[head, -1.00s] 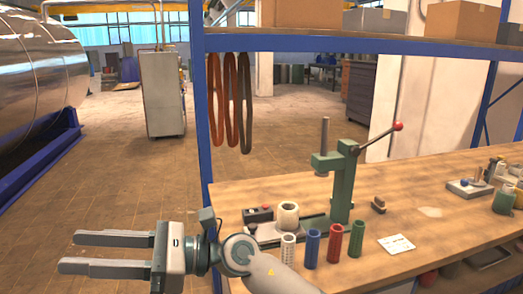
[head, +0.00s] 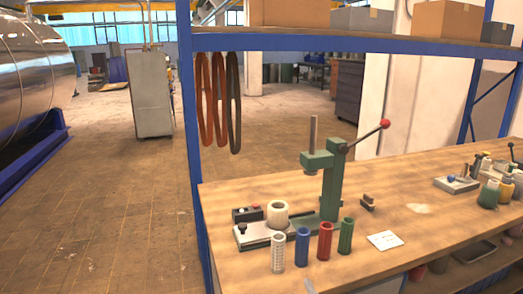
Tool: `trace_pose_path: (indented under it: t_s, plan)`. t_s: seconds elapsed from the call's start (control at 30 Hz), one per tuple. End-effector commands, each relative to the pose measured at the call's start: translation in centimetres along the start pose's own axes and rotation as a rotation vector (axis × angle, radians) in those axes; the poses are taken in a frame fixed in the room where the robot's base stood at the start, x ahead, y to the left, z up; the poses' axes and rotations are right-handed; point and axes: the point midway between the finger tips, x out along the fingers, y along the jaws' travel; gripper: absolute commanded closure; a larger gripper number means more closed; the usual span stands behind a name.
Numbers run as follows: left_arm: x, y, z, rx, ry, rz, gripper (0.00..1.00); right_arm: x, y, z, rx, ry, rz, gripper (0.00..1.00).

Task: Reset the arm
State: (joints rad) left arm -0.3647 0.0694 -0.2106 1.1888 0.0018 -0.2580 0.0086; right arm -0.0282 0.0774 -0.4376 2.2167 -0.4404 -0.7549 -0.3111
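Neither of my grippers shows in the head view now. Only a small grey sliver, which may be part of my arm, shows at the bottom edge by the workbench (head: 440,230). On the bench stands a green arbor press (head: 331,180) with a red-knobbed lever. A white ring-shaped part (head: 278,213) sits on a base plate at the press's left. In front of it stand upright a white perforated cylinder (head: 278,253), a blue one (head: 302,247), a red one (head: 325,241) and a green one (head: 346,236).
A blue rack post (head: 188,130) rises at the bench's left end, with orange and dark hoops (head: 217,100) hanging beside it. A shelf with boxes (head: 290,12) spans above. A white card (head: 385,240) lies on the bench. Open floor (head: 110,220) is at left.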

Motion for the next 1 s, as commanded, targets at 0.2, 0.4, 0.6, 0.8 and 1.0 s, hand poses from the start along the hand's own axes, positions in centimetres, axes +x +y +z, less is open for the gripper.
trace_pose_path:
  t_s: [0.2,0.4,0.6,0.8,1.0]
  plan:
    - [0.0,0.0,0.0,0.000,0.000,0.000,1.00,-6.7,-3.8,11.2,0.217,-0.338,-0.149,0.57]
    - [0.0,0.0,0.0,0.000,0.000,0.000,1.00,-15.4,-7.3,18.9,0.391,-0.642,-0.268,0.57]
    - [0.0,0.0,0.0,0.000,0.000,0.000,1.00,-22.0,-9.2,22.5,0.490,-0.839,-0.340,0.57]
    - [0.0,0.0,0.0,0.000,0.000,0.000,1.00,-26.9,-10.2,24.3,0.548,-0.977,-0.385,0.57]
    - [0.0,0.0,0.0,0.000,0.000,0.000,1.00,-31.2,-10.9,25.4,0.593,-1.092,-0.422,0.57]
